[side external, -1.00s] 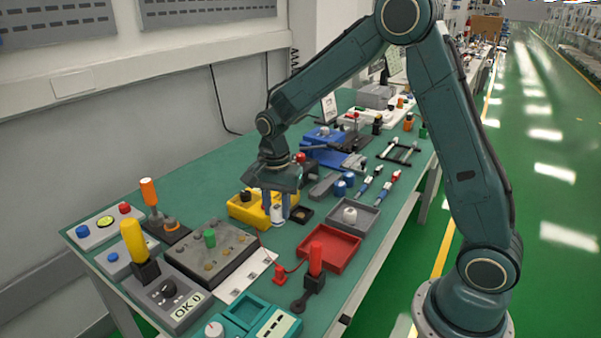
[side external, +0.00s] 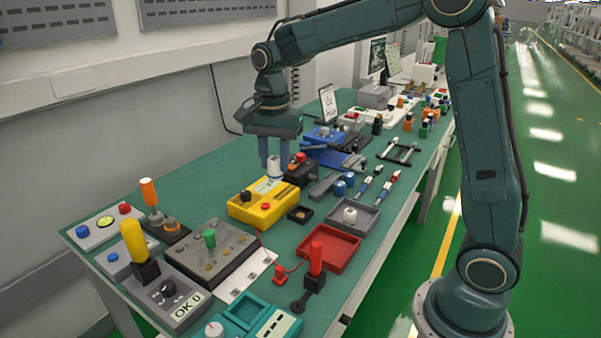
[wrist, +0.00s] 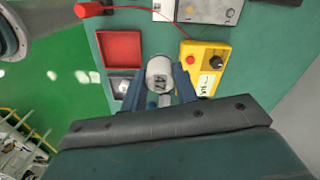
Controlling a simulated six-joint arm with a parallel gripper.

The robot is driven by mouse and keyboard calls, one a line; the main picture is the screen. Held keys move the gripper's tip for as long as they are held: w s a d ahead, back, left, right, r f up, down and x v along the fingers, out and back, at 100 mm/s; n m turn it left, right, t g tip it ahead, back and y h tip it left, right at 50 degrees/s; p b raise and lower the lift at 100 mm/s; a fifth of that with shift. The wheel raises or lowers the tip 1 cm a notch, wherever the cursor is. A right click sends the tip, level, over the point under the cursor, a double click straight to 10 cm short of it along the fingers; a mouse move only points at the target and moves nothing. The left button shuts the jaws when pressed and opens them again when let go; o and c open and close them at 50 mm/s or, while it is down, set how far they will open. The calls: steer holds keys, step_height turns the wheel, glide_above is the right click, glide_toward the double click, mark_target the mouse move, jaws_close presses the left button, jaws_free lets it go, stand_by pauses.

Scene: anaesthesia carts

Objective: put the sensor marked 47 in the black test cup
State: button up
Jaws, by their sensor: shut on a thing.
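My gripper (side external: 274,165) is shut on a white cylindrical sensor (side external: 274,172) and holds it in the air, over the yellow tester as the side view sees it. In the wrist view the sensor (wrist: 158,75) sits between the fingertips of my gripper (wrist: 159,82), and its end reads 47. The black test cup (side external: 299,214) is a small square block with a round opening, at the front right of the yellow tester (side external: 247,212). The cup looks empty in the side view. I cannot make it out in the wrist view.
A grey tray (side external: 372,222) holds another white sensor (side external: 350,215). A red tray (side external: 345,262) lies in front of it and looks empty. A dark block with a red button (side external: 300,158) stands close behind the held sensor. Several other devices crowd the green bench.

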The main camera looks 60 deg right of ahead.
stand_by(0.4)
glide_above(300, 216)
step_height(300, 216, down, 15)
steer(key=shift+d+r, duration=0.1)
stand_by(1.0)
steer(key=shift+f, duration=2.15)
steer(key=shift+f, duration=0.15)
steer(key=o, duration=1.1)
steer(key=shift+c, duration=0.2)
